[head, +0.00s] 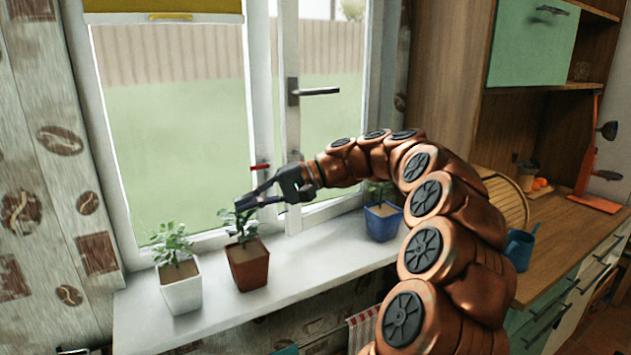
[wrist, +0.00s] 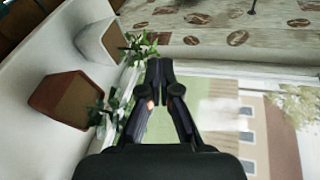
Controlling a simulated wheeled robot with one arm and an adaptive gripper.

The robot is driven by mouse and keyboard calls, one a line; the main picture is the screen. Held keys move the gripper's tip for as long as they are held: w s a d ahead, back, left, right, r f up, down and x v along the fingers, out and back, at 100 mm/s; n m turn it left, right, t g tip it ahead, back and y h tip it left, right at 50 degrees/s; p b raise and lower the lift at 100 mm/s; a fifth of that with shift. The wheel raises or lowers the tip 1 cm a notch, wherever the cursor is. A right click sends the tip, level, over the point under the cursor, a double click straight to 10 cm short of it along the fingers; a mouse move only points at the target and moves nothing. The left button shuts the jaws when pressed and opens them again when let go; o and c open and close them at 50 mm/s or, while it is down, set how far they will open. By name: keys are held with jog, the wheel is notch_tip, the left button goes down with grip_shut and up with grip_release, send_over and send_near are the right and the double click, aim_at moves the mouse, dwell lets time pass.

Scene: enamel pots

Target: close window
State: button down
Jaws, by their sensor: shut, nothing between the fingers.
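The white-framed window (head: 264,70) stands behind the sill, with a left pane and a right sash (head: 290,130). The dark handle (head: 315,92) on the right sash points sideways to the right. I cannot tell for sure whether that sash stands ajar. My gripper (head: 241,204) is shut and empty, in front of the left pane's lower right part, well below and left of the handle. It appears just above the plant in the brown pot. In the wrist view my gripper (wrist: 160,68) has its fingertips together, with the window glass behind.
On the white sill (head: 135,315) stand plants in a white pot (head: 182,288), a brown pot (head: 248,265) and a blue pot (head: 383,222). A yellow blind (head: 165,8) hangs over the left pane. A wooden counter (head: 555,225) with a blue watering can (head: 520,248) lies right.

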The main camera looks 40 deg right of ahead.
jog(key=s+d+f+m+t+h+b, duration=0.2)
jog(key=d+m+t, duration=0.5)
jog(key=d, duration=2.4)
jog(key=w+a+f+n+t+p, duration=0.1)
jog(key=w+a+n+p, duration=0.1)
jog(key=w+a, duration=0.6)
jog(key=w, duration=0.3)
jog(key=shift+w+a+t+p, duration=0.15)
jog(key=shift+w+t+p, duration=0.1)
jog(key=shift+t+p, duration=0.1)
